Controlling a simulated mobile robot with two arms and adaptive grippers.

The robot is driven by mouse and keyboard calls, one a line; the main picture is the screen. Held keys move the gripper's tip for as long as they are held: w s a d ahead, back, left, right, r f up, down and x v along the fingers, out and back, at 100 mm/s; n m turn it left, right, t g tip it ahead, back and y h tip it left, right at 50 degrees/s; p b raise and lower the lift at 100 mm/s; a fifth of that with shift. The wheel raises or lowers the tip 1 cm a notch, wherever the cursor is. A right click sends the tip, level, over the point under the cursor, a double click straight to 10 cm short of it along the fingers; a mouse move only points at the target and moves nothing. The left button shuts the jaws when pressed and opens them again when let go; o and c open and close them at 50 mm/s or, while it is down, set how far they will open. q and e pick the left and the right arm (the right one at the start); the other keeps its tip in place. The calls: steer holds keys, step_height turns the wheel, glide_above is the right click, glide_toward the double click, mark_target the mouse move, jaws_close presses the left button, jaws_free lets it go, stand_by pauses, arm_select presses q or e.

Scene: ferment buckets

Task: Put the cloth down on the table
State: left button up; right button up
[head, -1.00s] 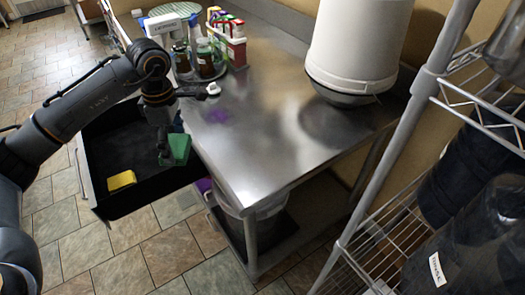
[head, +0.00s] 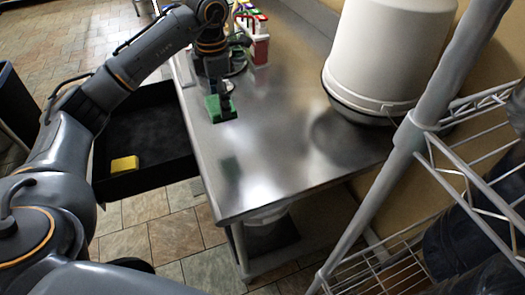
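The green cloth (head: 221,107) hangs folded below my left gripper (head: 221,93) in the head view. It is over the left part of the steel table (head: 290,140). The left gripper points down and appears shut on the cloth, though its fingers are small and dark. A faint green reflection shows in the tabletop in front of the cloth. I cannot tell for sure whether the cloth touches the surface. My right gripper is not in view.
An open black drawer (head: 150,120) with a yellow sponge (head: 124,164) juts out left of the table. A white bucket (head: 385,60) stands at the table's right rear. A wire rack (head: 465,170) is at right. The table's front is clear.

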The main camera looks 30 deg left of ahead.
arm_select(q)
steer(key=d+f+p, duration=0.1)
steer(key=d+f, duration=0.1)
steer(key=d, duration=0.1)
steer(key=s+d+f+p, duration=0.1)
steer(key=d+f, duration=0.1)
steer(key=d, duration=0.1)
steer(key=s+d+f+p, duration=0.1)
steer(key=d+f, duration=0.2)
steer(key=shift+s+d, duration=0.25)
steer(key=shift+s+d+f, duration=0.1)
steer(key=shift+d+f, duration=0.2)
steer(key=shift+f, duration=0.15)
steer(key=f+p, duration=0.2)
steer(key=f, duration=0.1)
steer(key=shift+s+d, duration=0.1)
steer(key=shift+d, duration=0.3)
steer(key=shift+f, duration=0.35)
steer(key=shift+a, duration=0.1)
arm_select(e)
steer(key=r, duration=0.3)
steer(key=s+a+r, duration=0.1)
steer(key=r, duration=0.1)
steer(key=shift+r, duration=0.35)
arm_select(q)
steer(key=shift+f, duration=0.1)
